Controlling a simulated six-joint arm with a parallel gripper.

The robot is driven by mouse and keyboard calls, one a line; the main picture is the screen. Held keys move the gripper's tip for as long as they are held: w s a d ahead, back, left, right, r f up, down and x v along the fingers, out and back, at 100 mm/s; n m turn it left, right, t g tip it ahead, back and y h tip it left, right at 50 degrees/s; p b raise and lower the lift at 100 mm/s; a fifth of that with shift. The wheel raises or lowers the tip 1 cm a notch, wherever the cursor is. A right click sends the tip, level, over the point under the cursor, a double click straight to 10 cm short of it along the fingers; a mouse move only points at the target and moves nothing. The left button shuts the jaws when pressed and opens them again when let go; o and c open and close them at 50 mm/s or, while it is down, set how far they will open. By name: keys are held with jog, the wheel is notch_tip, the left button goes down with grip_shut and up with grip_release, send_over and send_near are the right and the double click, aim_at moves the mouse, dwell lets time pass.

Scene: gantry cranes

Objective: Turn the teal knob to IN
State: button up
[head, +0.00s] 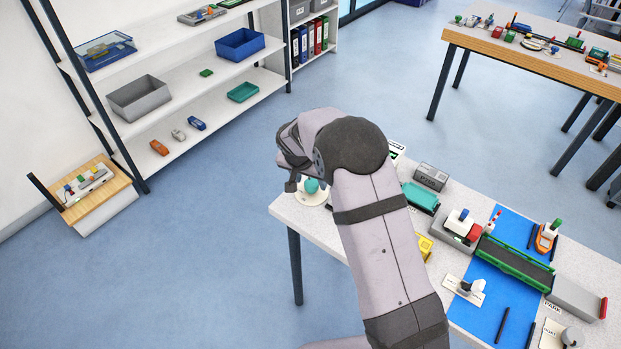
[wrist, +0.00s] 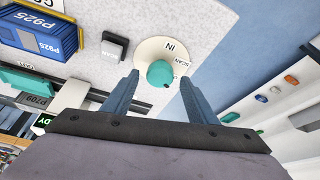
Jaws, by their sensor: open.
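The teal knob (wrist: 159,73) stands on a round cream plate (wrist: 150,48) near the table edge in the wrist view. A small dark mark shows at the knob's lower right. My gripper (wrist: 159,77) is open, one finger on each side of the knob, with gaps visible; contact is not seen. In the head view the teal knob (head: 311,186) shows at the table's left corner, partly beside my gripper (head: 291,184).
A teal container (wrist: 36,82) lies lower left. Open floor (wrist: 236,50) lies beyond the table edge at right.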

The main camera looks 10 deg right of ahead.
jog(key=shift+w+d+f, duration=0.1)
jog(key=shift+w+f, duration=0.05)
jog(key=shift+f, duration=0.2)
jog(key=c, duration=1.1)
